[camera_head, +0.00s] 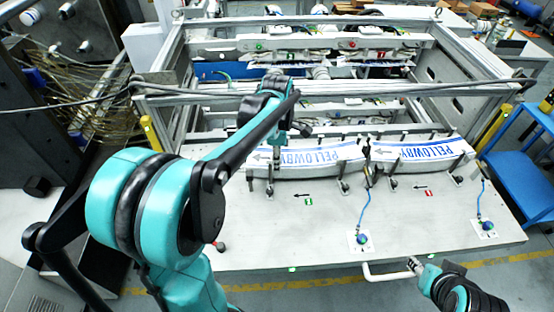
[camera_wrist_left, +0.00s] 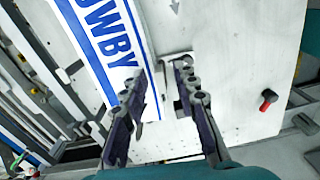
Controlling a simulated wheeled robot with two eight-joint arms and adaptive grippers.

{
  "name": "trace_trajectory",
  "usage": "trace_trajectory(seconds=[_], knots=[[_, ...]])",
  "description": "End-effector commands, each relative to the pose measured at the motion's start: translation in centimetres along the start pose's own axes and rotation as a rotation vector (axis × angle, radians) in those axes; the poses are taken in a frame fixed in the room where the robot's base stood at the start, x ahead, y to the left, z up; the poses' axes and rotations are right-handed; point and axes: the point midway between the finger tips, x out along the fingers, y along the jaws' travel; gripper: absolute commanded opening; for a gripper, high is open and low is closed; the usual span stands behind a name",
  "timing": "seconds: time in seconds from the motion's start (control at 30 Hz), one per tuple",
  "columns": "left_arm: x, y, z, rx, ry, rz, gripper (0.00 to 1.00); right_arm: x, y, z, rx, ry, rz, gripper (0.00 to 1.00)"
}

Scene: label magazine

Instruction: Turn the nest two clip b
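Two curved white label stacks with blue print, the left one (camera_head: 310,158) and the right one (camera_head: 420,150), lie in nests on the pale table. Small dark clips stand along their front edges, including one at the left stack's left part (camera_head: 270,187) and one at its right part (camera_head: 343,186). I cannot tell which is clip b. My left gripper (camera_head: 284,134) is over the left stack's left end; in the left wrist view (camera_wrist_left: 160,80) its fingers are apart, beside the stack edge and a clip bracket (camera_wrist_left: 177,62). My right gripper (camera_head: 415,265) is beside the table's front handle, its fingers unclear.
Blue-cabled knobs (camera_head: 361,239) (camera_head: 487,226) sit on the table's front. A red knob (camera_wrist_left: 267,100) stands near the front edge. A metal frame (camera_head: 335,90) with a dark cable rises behind the stacks. A blue cart (camera_head: 525,180) stands right. The tabletop's front middle is mostly clear.

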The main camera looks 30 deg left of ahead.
Motion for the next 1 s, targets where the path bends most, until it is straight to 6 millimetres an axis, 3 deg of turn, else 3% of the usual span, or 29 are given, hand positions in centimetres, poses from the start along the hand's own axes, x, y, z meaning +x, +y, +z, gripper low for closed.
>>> trace_trajectory(seconds=[0.23, 0.7, 1.0], knots=[[-1.0, 0.0, 0.0, 0.001, 0.000, 0.000, 0.29, 0.0, 0.0, 0.0, 0.000, 0.000, 0.000, 0.40], [-10.2, 0.0, 0.0, 0.000, 0.000, 0.000, 0.29, 0.0, 0.0, 0.0, 0.000, 0.000, 0.000, 0.40], [-12.0, 0.0, 0.0, 0.000, 0.000, 0.000, 0.29, 0.0, 0.0, 0.0, 0.000, 0.000, 0.000, 0.40]])
